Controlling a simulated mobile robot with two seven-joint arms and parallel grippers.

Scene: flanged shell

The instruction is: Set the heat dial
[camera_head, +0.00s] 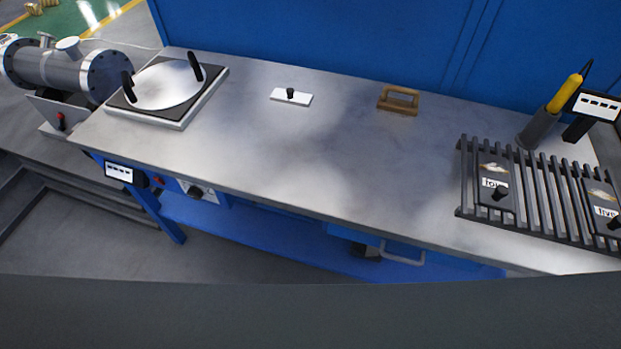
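A dark round dial (195,191) with a pale face plate sits on the front of the bench, below its left part. Its setting is too small to read. To its left are a small red part (158,181) and a display box (119,172) with a pale screen; its reading is not legible. A hot-plate-like unit (209,99) stands on the bench above, with a pale round disc (164,84) on it and two black handles. Neither of my grippers is in view.
A slatted rack (535,195) with labelled dark plates is at the right, near a yellow-handled tool (565,92) in a grey holder (537,129). A black-knobbed white plate (302,99) and wooden frame (398,100) lie at the back. The bench middle (330,150) is clear.

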